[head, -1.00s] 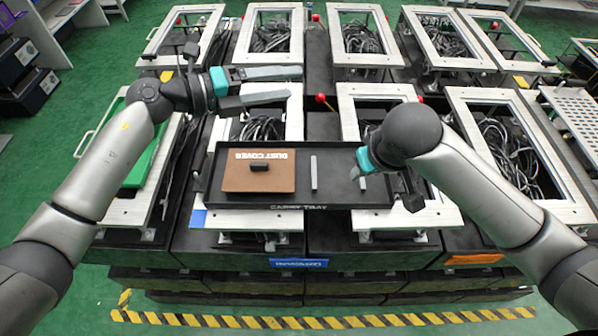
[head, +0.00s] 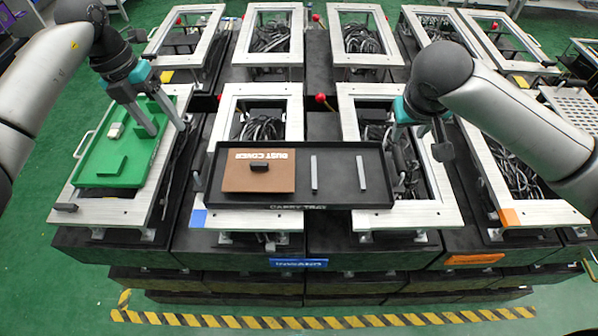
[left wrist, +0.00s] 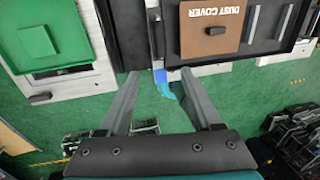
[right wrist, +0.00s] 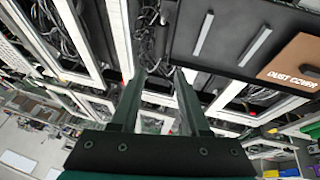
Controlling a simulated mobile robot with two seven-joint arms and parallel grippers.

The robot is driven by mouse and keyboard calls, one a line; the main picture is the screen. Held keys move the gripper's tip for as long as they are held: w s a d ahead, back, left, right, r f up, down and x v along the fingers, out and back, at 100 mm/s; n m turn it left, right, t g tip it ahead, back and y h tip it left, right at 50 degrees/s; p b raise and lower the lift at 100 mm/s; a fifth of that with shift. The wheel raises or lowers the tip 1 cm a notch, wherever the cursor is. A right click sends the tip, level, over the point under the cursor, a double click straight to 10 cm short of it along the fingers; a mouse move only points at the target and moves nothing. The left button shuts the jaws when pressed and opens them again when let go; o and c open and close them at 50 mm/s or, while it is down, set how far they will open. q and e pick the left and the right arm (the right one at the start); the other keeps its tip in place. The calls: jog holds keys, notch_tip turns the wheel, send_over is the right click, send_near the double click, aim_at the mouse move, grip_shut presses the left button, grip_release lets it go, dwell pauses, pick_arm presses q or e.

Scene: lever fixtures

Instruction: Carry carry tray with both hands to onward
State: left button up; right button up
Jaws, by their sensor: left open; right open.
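The black carry tray (head: 335,196) lies across two pale metal frames in the middle of the head view. A brown dust cover (head: 240,180) lies in its left half, with two grey bars (head: 314,172) to the right. My left gripper (head: 167,130) is open and empty, above the green tray and left of the carry tray. In the left wrist view its fingers (left wrist: 160,75) point toward the carry tray's left side. My right gripper (head: 396,140) is open, near the tray's back right corner; its fingertips are partly hidden. The right wrist view shows its fingers (right wrist: 157,78) apart and empty.
A green tray (head: 100,150) with a small white block (head: 115,130) lies on the left frame. Red ball-topped levers (head: 320,98) stand between frames. Blue (head: 298,263) and orange (head: 474,259) labels mark the front; the blue one's text is unclear.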

aim_at(195, 163)
pick_arm(q)
jog(key=d+f, duration=0.1)
jog(key=f, duration=0.4)
jog(key=d+f, duration=0.1)
jog(key=f, duration=0.4)
jog(key=d+f, duration=0.1)
jog(key=f, duration=0.4)
jog(key=shift+s, duration=0.15)
pick_arm(e)
jog(key=x, duration=1.5)
jog(key=shift+d+f, duration=0.1)
pick_arm(q)
jog(key=c, duration=0.7)
pick_arm(e)
jog(key=c, duration=0.7)
pick_arm(q)
grip_shut()
pick_arm(e)
grip_shut()
pick_arm(q)
jog(key=shift+r, duration=0.1)
